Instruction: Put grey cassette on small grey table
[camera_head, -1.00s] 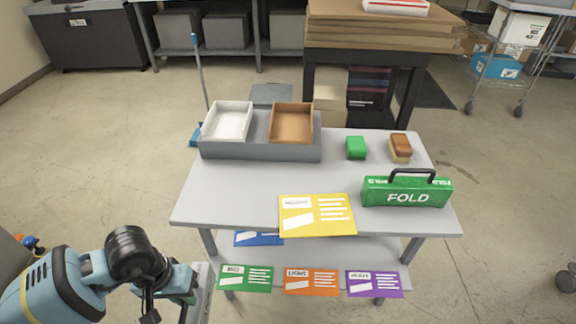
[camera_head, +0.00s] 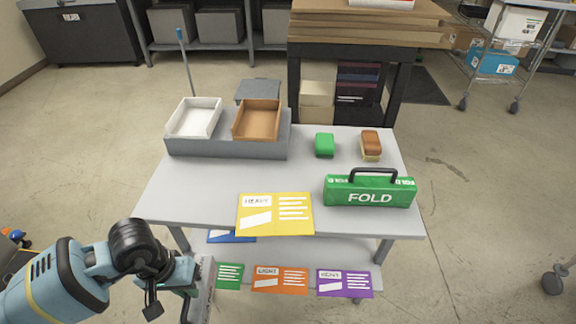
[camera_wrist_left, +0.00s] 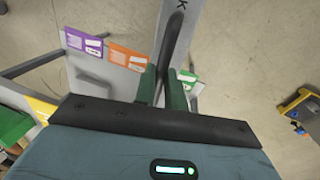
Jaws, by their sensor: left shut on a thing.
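My left gripper (camera_head: 187,284) is shut on the dark handle of the grey cassette (camera_head: 205,291). In the head view only a narrow part of the cassette shows, at the front left of the small grey table (camera_head: 190,184). In the left wrist view the gripper fingers (camera_wrist_left: 163,88) close around the handle, and the grey cassette (camera_wrist_left: 196,30) with part of a letter on it lies behind. The cassette is held in front of the table, off its top. My right gripper is in neither view.
A green FOLD cassette (camera_head: 368,192) stands at the table's right. White (camera_head: 194,117) and brown (camera_head: 257,119) trays sit on a grey stand at the back left. Green (camera_head: 324,145) and brown (camera_head: 371,144) blocks stand back right. The left-centre top is clear.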

